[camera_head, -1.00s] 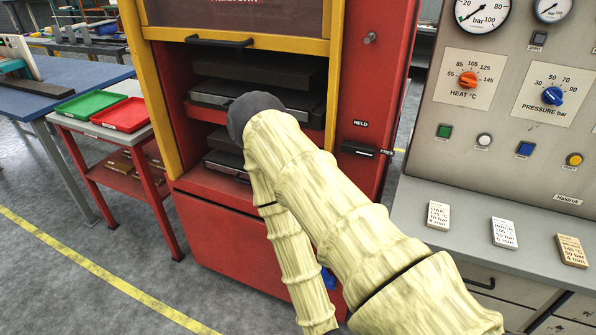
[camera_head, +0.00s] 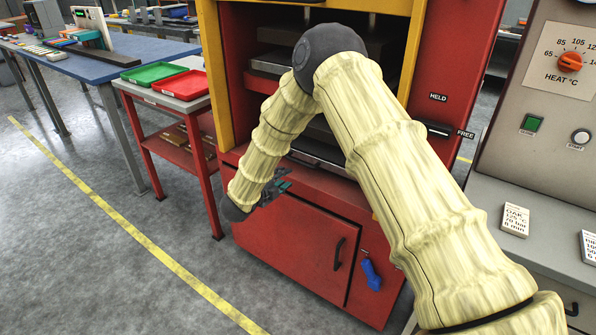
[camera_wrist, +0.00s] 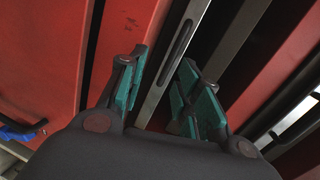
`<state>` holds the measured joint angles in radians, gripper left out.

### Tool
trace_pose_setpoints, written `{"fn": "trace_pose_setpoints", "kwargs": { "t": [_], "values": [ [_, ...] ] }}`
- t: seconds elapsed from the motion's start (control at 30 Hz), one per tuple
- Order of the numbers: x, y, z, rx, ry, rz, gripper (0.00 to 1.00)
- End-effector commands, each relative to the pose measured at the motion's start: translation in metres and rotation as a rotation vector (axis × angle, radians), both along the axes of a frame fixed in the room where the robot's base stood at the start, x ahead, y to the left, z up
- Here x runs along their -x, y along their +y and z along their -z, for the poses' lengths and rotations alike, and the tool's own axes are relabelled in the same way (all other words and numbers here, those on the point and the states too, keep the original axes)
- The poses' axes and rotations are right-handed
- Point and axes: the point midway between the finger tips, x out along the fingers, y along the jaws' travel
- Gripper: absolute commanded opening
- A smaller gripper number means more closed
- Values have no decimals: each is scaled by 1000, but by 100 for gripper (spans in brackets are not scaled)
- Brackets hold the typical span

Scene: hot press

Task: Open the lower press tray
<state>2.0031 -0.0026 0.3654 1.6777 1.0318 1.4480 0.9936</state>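The red press has two levels of dark plates. The lower press tray (camera_head: 322,152) shows as a metal-edged slab behind my arm, partly hidden. In the wrist view its metal front edge (camera_wrist: 174,62) has a long slot and runs slanted between my fingertips. My gripper (camera_head: 278,186) is in front of the press, just below and left of the lower tray in the head view. In the wrist view the teal fingers of my gripper (camera_wrist: 164,76) are apart, with nothing seen clamped between them. I cannot tell whether they touch the tray edge.
A red cabinet door (camera_head: 290,240) with a black handle is below the tray. A blue-handled item (camera_head: 371,273) hangs beside it. A lever (camera_head: 438,130) sits between HELD and FREE labels. A red cart with green (camera_head: 153,75) and red (camera_head: 188,85) trays stands left.

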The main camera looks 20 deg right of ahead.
Motion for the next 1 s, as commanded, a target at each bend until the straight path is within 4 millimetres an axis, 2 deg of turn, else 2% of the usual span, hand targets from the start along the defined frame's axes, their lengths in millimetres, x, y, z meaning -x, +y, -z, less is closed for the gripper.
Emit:
{"fn": "trace_pose_setpoints", "kwargs": {
  "t": [0.1, 0.2, 0.37, 0.7, 1.0],
  "values": [
    [-9, 2, -16, -37, -77, 67, 34],
    [-13, -1, -20, -48, -97, 87, 34],
    [-23, -14, -17, -49, -97, 86, 34],
    [-56, -57, -5, -45, -94, 85, 34],
    [-73, -79, 0, -46, -93, 83, 34]
  ]
}}
